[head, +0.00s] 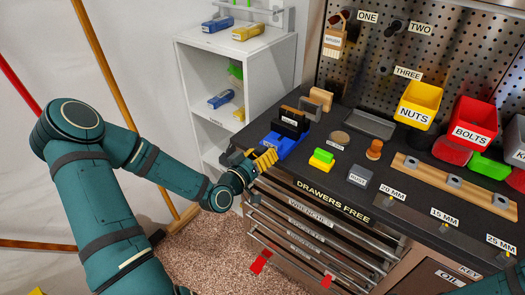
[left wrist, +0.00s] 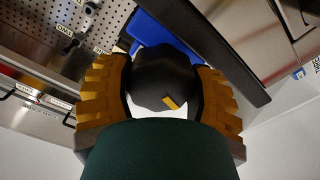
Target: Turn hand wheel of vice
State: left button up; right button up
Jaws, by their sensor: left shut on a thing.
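The vice has a blue body (head: 284,146) and dark jaws (head: 291,122). It sits at the left end of the dark bench top. Its black hand wheel (left wrist: 158,78), with a small yellow mark on it, fills the space between my fingers in the left wrist view. My left gripper (head: 260,160), with yellow ribbed fingers, is at the vice's front left side in the head view. In the left wrist view the gripper (left wrist: 160,90) is shut around the wheel, one finger on each side. In the head view I cannot make the wheel out clearly. My right gripper is out of view.
Drawers (head: 310,222) with bar handles lie below the bench's front edge.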

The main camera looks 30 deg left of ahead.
pick_arm(q)
jog(key=shift+n+p, duration=0.35)
jog(key=shift+n, duration=0.55)
jog(key=shift+f+n+p, duration=0.1)
jog(key=shift+n+p, duration=0.55)
jog(key=shift+n, duration=1.25)
jog(key=o, duration=1.2)
jog(key=shift+c, duration=0.2)
jog(key=shift+s, duration=0.15)
jog(key=s, duration=0.7)
jog(key=shift+s+a, duration=0.15)
jog(key=shift+a, duration=0.15)
